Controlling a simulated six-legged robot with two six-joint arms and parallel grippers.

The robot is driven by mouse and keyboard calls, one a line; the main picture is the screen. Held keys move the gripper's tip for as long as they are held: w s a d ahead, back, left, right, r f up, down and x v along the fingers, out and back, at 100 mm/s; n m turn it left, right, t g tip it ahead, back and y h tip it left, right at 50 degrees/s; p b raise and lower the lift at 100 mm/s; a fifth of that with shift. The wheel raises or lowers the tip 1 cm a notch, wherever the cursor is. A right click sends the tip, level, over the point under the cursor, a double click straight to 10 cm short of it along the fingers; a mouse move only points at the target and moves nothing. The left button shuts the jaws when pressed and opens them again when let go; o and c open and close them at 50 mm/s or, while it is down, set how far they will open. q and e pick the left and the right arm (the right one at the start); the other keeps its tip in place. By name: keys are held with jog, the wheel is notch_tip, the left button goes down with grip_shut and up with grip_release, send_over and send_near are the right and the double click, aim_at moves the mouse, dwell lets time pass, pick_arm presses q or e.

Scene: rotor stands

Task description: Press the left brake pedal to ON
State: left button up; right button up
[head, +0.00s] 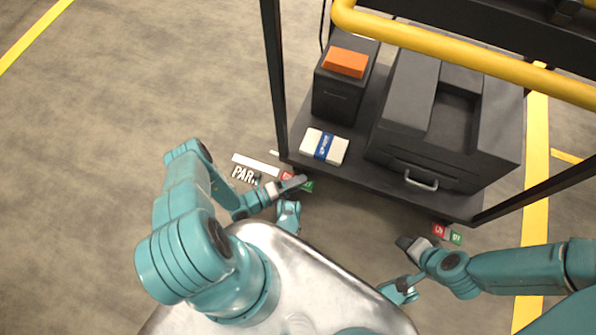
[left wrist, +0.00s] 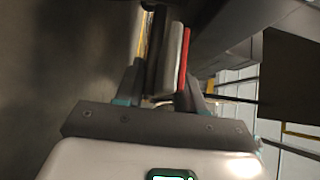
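The left brake pedal's place is at the cart's near left corner, where a red label (head: 286,175) and a green label (head: 308,186) show. My left gripper (head: 294,184) lies over this spot, covering the pedal itself. Its fingers look shut together, with nothing clearly between them. In the left wrist view the fingers (left wrist: 165,60) point away side by side, beside a red strip (left wrist: 183,60). Contact with the pedal cannot be told. My right gripper (head: 407,244) is near the right corner's red label (head: 439,231) and green label (head: 456,237); its opening is unclear.
The dark cart shelf (head: 350,175) carries a black box with an orange block (head: 345,63), a white pack with a blue band (head: 324,146) and a large dark case (head: 440,120). A yellow rail (head: 450,60) crosses above. Floor at left is open, with "PARK" lettering (head: 245,174).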

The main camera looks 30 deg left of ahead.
pick_arm(q)
grip_shut()
jog(key=shift+a+r+n+t, duration=0.1)
jog(key=shift+a+n+t, duration=0.05)
jog(key=shift+n+t, duration=1)
grip_release()
jog(key=shift+h, duration=0.4)
jog(key=v, duration=1.6)
jog(key=shift+s+r, duration=0.15)
jog(key=shift+s, duration=0.05)
jog(key=shift+a, duration=0.1)
